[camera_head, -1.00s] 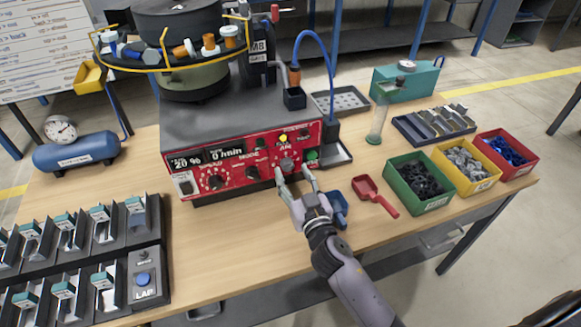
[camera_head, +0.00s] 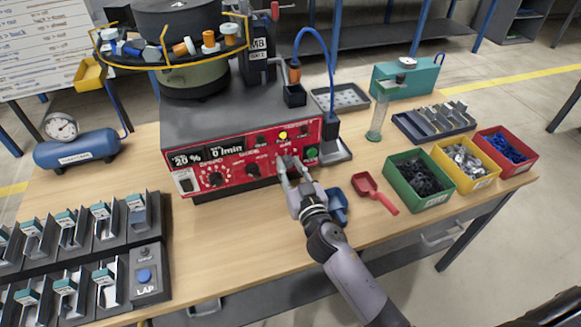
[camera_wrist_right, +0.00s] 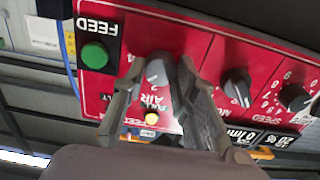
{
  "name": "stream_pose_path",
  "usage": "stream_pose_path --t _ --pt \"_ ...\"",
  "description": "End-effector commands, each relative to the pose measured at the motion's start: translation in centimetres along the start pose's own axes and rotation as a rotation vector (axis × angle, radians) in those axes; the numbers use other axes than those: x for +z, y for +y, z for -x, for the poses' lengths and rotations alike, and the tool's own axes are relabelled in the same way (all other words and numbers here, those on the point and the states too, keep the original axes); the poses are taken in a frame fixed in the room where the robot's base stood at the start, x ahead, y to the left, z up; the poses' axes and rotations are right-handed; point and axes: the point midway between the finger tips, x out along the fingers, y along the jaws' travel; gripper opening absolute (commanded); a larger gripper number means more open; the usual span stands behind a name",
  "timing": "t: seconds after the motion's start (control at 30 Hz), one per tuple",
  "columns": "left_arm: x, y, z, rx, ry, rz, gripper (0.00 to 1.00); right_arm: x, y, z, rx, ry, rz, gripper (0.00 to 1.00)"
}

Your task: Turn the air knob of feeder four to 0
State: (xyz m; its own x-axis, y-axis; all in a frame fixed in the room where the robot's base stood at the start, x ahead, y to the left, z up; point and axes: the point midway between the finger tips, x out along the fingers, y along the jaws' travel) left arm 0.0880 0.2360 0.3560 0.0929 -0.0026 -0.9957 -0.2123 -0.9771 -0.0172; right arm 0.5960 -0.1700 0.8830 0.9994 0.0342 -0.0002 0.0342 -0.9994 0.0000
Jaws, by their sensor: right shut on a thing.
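The red control panel (camera_head: 205,173) of the feeder faces me, with displays, knobs and buttons. My right gripper (camera_head: 288,160) is at the panel's right part, its fingers mostly covering the air knob. In the right wrist view, which is upside down, the grey air knob (camera_wrist_right: 157,71) sits between the fingers of my right gripper (camera_wrist_right: 160,75), above the "AIR" label. The gripper is shut on this knob. The knob's exact setting cannot be read. The display (camera_head: 226,151) shows "0 l/min". My left gripper is not in view.
A green button (camera_wrist_right: 95,55) marked FEED and the mode knob (camera_wrist_right: 237,86) flank the air knob. Green (camera_head: 420,200) and yellow bins stand further right.

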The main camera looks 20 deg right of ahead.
Motion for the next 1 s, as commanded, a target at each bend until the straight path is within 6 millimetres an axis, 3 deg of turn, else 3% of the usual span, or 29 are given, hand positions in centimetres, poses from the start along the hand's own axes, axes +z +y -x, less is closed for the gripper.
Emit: stream_pose_path --t 0.27,0.67,1.0 --pt "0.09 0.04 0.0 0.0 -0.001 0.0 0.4 0.01 -0.01 0.01 0.0 0.0 0.0 0.0" --pt "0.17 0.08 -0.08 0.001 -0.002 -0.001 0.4 0.02 -0.03 0.01 0.0 0.0 0.072 0.0" --pt "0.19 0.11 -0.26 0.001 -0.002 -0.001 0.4 0.04 -0.1 0.01 0.0 0.001 0.335 0.0"
